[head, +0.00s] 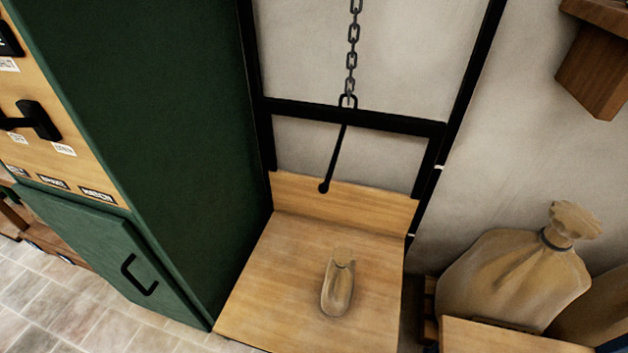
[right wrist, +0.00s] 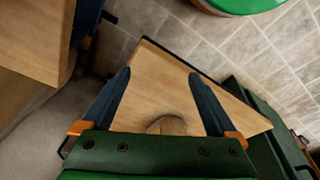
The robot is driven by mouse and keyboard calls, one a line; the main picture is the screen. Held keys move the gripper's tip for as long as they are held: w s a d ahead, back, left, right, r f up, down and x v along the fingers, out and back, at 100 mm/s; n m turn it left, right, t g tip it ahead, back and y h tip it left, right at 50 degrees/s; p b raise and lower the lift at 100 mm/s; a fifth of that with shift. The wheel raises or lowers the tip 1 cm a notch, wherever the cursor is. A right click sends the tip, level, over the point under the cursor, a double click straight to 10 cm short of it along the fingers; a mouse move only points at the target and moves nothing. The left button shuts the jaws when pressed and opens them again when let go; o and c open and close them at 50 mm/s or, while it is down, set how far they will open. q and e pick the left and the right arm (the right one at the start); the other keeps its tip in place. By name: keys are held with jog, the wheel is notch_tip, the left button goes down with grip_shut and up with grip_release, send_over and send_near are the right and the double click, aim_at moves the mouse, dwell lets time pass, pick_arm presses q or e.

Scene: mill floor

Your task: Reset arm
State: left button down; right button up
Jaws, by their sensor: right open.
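My right gripper (right wrist: 159,73) shows in the right wrist view, its two dark blue fingers spread wide with nothing between the tips. Beyond it is a wooden platform (right wrist: 158,65). A brown scoop-like object (right wrist: 166,125) shows near the base of the fingers, partly hidden by the green gripper body. In the head view this scoop (head: 337,290) lies on the platform (head: 275,285), with no gripper near it. Neither of my grippers shows in the head view.
A chain (head: 351,45) with a black hooked rod (head: 334,155) hangs above the platform, before a black frame (head: 350,117). A tall green cabinet (head: 150,130) stands left. A tied sack (head: 515,275) stands right. A wooden bracket (head: 595,75) juts from the wall.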

jog(key=s+d+f+g, duration=0.2)
jog(key=s+f, duration=1.2)
jog(key=f, duration=0.1)
notch_tip(320, 180, up, 15)
jog(key=p, duration=1.4)
jog(key=shift+d+p, duration=0.2)
jog(key=shift+p, duration=0.1)
jog(key=shift+r, duration=0.1)
